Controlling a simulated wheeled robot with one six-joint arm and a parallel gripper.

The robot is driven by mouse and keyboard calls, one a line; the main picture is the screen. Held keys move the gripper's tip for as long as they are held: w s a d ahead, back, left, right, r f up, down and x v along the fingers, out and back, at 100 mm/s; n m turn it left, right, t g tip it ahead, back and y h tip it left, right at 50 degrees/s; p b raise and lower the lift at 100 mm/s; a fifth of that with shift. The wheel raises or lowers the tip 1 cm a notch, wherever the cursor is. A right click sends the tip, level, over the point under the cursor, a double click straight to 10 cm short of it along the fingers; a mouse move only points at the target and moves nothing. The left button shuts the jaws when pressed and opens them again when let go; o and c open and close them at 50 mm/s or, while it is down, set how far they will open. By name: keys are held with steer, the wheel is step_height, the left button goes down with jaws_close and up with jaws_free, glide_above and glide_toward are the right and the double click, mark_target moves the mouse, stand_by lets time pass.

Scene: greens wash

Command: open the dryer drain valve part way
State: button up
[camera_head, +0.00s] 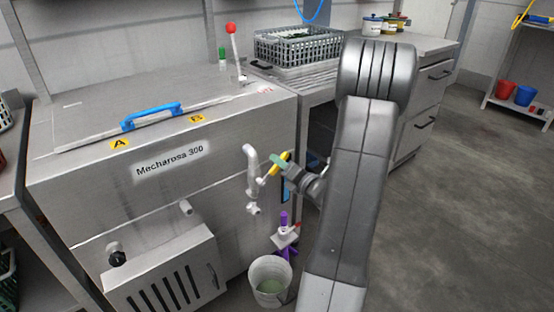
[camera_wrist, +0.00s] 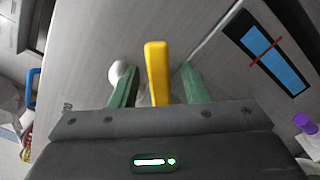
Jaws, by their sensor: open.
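The dryer drain valve is a pale bent pipe (camera_head: 250,160) with a spout, on the front of the steel machine near its right end. Its yellow lever (camera_wrist: 157,75) stands between my two green fingers in the wrist view, and part of it shows in the head view (camera_head: 272,171). My gripper (camera_head: 279,161) is at the lever from the right. In the wrist view my gripper (camera_wrist: 159,78) is open, with a gap visible on both sides of the lever. The pipe's rounded white end (camera_wrist: 117,73) shows behind the left finger. The lever's lower end is hidden.
A bucket (camera_head: 256,282) with greenish contents stands on the floor below the valve. A purple and white stand (camera_head: 284,237) is behind it. A slotted steel box (camera_head: 165,275) juts out at lower left. Open floor (camera_head: 450,220) lies to the right.

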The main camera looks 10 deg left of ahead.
steer(key=p+v, duration=0.2)
steer(key=v, duration=0.9)
steer(key=shift+a, duration=0.1)
steer(key=b+x, duration=0.3)
steer(key=x, duration=1.1)
steer(key=p+v, duration=0.3)
steer(key=v, duration=1.1)
steer(key=w+a+m+b, duration=0.1)
steer(key=w+a+b, duration=0.2)
steer(key=w+a, duration=0.6)
steer(key=shift+a+f+m, duration=0.3)
steer(key=shift+a+f, duration=0.15)
steer(key=shift+a, duration=0.25)
